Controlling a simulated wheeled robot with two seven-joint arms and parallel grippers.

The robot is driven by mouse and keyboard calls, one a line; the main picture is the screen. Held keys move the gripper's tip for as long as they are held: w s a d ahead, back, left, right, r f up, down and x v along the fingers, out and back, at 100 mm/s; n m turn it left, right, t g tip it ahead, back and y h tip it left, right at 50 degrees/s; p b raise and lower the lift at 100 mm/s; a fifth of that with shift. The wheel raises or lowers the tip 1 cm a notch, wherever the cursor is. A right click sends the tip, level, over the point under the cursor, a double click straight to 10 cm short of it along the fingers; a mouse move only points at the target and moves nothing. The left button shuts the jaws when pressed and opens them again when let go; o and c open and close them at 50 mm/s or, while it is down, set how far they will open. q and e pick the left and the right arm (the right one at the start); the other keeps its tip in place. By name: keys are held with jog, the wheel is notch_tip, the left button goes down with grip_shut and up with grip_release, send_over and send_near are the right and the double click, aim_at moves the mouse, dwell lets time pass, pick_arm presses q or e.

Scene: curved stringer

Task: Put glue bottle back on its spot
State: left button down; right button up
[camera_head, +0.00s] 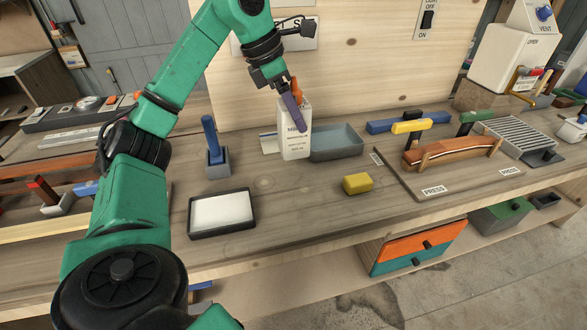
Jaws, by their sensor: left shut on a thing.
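The glue bottle (297,146) is white with an orange top and dark print on its front. It is upright over the back of the workbench (290,215), just left of a blue-grey tray (345,143). My left gripper (291,106) reaches down from above and is shut on the glue bottle near its top. A purple finger crosses the bottle's front and hides part of it. I cannot tell whether the bottle's base touches the bench. No marked spot for the bottle can be made out. My right gripper is not in view.
A blue-handled tool in a grey holder (218,162) and a white pad in a dark tray (222,213) are at left. A yellow block (357,184) lies in front. A board marked PRESS (434,190) holds a curved wooden piece (450,153). The front middle bench is clear.

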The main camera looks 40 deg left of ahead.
aim_at(289, 136)
pick_arm(q)
jog(key=f, duration=0.2)
jog(key=f+b, duration=0.1)
jog(key=f, duration=0.1)
jog(key=a+f, duration=0.1)
jog(key=f, duration=0.1)
jog(key=shift+s+f+b, duration=0.1)
jog(key=shift+s+b, duration=0.2)
jog(key=shift+b, duration=0.05)
notch_tip(289, 136, down, 6)
jog(key=b, duration=0.1)
jog(key=shift+d+f+b, duration=0.15)
jog(key=shift+d+b, duration=0.05)
jog(key=shift+b, duration=0.1)
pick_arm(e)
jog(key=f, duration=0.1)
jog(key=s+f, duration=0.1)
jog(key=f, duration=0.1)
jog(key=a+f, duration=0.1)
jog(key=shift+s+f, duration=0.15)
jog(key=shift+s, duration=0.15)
